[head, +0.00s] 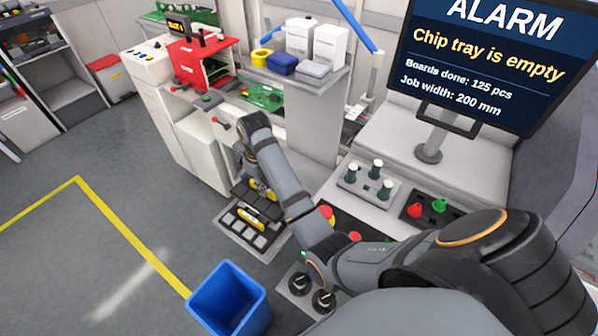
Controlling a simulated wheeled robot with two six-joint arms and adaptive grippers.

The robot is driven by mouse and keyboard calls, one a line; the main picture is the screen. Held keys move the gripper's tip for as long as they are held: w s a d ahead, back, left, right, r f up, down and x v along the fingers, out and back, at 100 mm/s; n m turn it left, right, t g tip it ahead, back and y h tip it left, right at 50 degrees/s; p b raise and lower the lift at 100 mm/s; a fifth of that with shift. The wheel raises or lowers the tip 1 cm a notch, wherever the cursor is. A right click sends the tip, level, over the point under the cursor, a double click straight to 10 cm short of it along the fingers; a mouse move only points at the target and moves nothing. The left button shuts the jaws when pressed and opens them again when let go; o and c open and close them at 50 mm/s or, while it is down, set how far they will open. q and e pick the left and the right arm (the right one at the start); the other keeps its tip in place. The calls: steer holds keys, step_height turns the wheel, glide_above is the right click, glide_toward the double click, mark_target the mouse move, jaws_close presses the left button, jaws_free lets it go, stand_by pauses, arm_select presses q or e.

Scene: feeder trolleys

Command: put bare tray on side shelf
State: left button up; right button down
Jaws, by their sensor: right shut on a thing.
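A flat tray (238,240) with a dark grid and pale cells hangs in the middle of the head view. Its cells look empty where they show. My right gripper (258,205) reaches down from my right arm and is shut on the tray; the fingers and arm hide its upper right part. The tray is in front of the white machine, with grey floor behind it in the picture. I cannot tell whether this is the side shelf. My left gripper is not in view.
A blue bin (228,296) stands below the tray. A red rack (203,62) and a green board (262,96) are at the machine. A control panel with knobs (300,284) is near my right arm. An alarm monitor (485,60) stands at right. Floor at left is clear.

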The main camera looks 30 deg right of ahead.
steer(key=shift+w+d, duration=0.1)
steer(key=w+d+f+b, duration=0.1)
steer(key=w+d, duration=0.1)
steer(key=d, duration=0.4)
steer(key=w+d+f+b, duration=0.1)
steer(key=w+d+b, duration=0.1)
steer(key=d, duration=0.4)
steer(key=w+d+f+b, duration=0.1)
steer(key=w+d+b, duration=0.1)
steer(key=d, duration=0.4)
steer(key=shift+w+f, duration=0.1)
steer(key=shift+w, duration=0.7)
step_height(320, 180, down, 3)
steer(key=shift+f+p, duration=0.1)
steer(key=shift+p, duration=0.3)
steer(key=shift+d+f, duration=0.15)
steer(key=shift+f, duration=0.15)
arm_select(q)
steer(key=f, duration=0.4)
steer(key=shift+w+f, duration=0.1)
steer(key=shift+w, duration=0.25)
arm_select(e)
steer(key=shift+w+f, duration=0.1)
